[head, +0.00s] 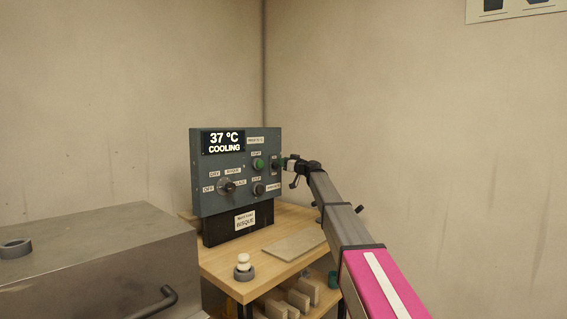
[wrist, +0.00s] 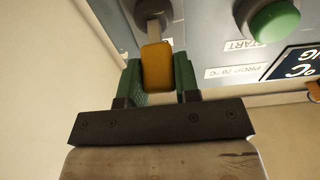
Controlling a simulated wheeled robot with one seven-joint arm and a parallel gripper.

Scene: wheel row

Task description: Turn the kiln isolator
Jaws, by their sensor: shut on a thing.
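A blue-grey control panel (head: 222,174) stands upright on the wooden bench, its display reading 37 °C COOLING. At its right edge my gripper (head: 284,162) meets a small switch. In the wrist view, the green fingers of my gripper (wrist: 158,80) are shut on the orange-tipped lever (wrist: 157,68), one on each side. Its grey stem (wrist: 154,30) runs up to a round base on the panel. I take this lever for the isolator; its label is not readable. A green START button (head: 258,164) sits left of it; it also shows in the wrist view (wrist: 274,22).
A rotary selector (head: 226,187) marked OFF and DRY sits lower left on the panel, a grey button (head: 258,189) below START. The bench (head: 229,277) holds a flat board (head: 295,242) and a small white-topped object (head: 243,264). A grey metal box (head: 100,255) stands at left.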

